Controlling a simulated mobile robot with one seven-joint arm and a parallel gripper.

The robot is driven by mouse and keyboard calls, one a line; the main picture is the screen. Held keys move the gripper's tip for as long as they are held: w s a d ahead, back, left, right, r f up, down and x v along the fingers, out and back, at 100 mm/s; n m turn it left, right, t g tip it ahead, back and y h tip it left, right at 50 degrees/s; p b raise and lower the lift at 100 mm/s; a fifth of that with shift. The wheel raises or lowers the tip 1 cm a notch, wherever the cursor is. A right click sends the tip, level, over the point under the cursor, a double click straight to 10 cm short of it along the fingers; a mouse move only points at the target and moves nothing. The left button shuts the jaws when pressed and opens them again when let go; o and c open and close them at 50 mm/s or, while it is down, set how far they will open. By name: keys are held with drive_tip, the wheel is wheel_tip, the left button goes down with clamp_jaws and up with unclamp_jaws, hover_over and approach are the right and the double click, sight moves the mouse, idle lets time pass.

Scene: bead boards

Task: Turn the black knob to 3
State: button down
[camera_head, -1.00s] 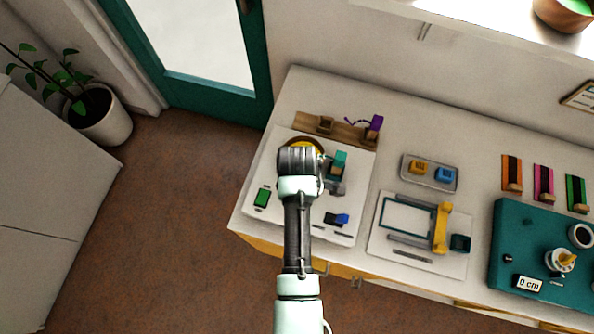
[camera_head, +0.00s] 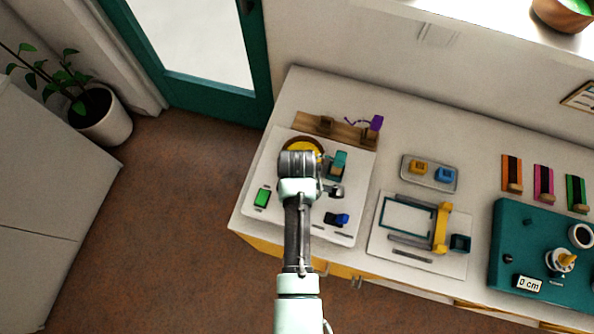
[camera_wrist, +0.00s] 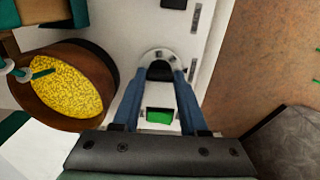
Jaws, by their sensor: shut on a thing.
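In the wrist view the black knob (camera_wrist: 160,71) sits on a pale round dial plate with dark marks. My gripper (camera_wrist: 161,78) has its two blue fingers on either side of the knob, shut on it. Which mark the knob points to cannot be read. In the head view my own arm hides the knob and the fingertips. A green indicator (camera_wrist: 159,116) shows between the fingers in the wrist view, and a green indicator (camera_head: 262,198) is on the white board (camera_head: 290,222) in the head view.
A brown bowl of yellow beads (camera_wrist: 62,84) stands close to the left finger. A teal block (camera_head: 339,163) and a blue-and-black piece (camera_head: 337,219) are on the board. A tray (camera_head: 430,173) and a teal board (camera_head: 520,235) lie to the right.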

drive_tip(key=shift+m, duration=0.3)
drive_tip(key=m+p, duration=0.1)
drive_tip(key=m, duration=0.2)
drive_tip(key=shift+r+m+p, duration=0.1)
drive_tip(key=shift+m+p, duration=0.2)
drive_tip(key=shift+p, duration=0.1)
drive_tip(key=m+p, duration=0.1)
drive_tip(key=m, duration=0.4)
drive_tip(key=shift+m, duration=0.3)
drive_tip(key=m+p, duration=0.1)
drive_tip(key=m, duration=0.4)
drive_tip(key=m+p, duration=0.1)
drive_tip(key=m, duration=0.4)
drive_tip(key=shift+c, duration=2.2)
unclamp_jaws()
